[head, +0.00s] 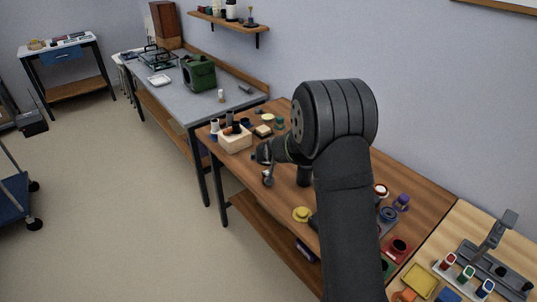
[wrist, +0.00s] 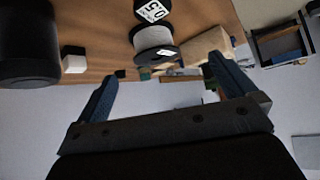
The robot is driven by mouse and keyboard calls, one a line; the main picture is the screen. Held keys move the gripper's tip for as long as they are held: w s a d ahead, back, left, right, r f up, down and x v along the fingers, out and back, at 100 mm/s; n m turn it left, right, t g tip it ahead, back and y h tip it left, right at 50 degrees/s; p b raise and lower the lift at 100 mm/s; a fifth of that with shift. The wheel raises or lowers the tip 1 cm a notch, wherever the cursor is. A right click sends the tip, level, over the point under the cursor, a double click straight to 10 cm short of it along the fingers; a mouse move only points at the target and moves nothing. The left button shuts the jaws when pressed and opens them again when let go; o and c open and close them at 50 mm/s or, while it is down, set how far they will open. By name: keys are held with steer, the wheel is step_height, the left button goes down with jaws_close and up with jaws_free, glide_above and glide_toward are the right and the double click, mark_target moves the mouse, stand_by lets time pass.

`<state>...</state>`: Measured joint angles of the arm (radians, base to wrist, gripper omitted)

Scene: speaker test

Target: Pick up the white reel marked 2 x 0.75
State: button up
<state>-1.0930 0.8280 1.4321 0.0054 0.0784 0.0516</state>
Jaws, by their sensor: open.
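In the wrist view, a reel with dark and pale parts (wrist: 155,38) stands on the wooden bench beyond my fingertips. A white label (wrist: 152,11) with a black edge shows at the top of that view; its print seems to read 0.5. I cannot make out the marking 2 x 0.75 on any reel. In the head view, a small white and dark reel (head: 214,126) stands beside a pale wooden block, and a white and red reel (head: 381,190) lies right of my arm. My gripper (wrist: 163,69) is open and empty, its fingers apart from the reel.
The pale wooden block (head: 235,139) holds several small items. It also shows in the wrist view (wrist: 205,45). A dark cylinder (wrist: 28,45) and a small white and black item (wrist: 74,60) stand to the left there. A yellow reel (head: 302,214) lies near the bench's front edge.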

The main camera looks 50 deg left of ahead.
steer(key=w+a+r+g+h, duration=0.2)
steer(key=w+a+r+h, duration=0.2)
steer(key=a+r, duration=0.25)
steer(key=x, duration=1.1)
steer(key=shift+w+d+f, duration=0.2)
steer(key=shift+w+f, duration=0.1)
steer(key=shift+w, duration=0.15)
steer(key=shift+d+x, duration=0.15)
steer(key=shift+x, duration=1.1)
steer(key=shift+d+x, duration=0.15)
steer(key=shift+x, duration=1.15)
steer(key=shift+w+f, duration=0.1)
steer(key=c, duration=0.9)
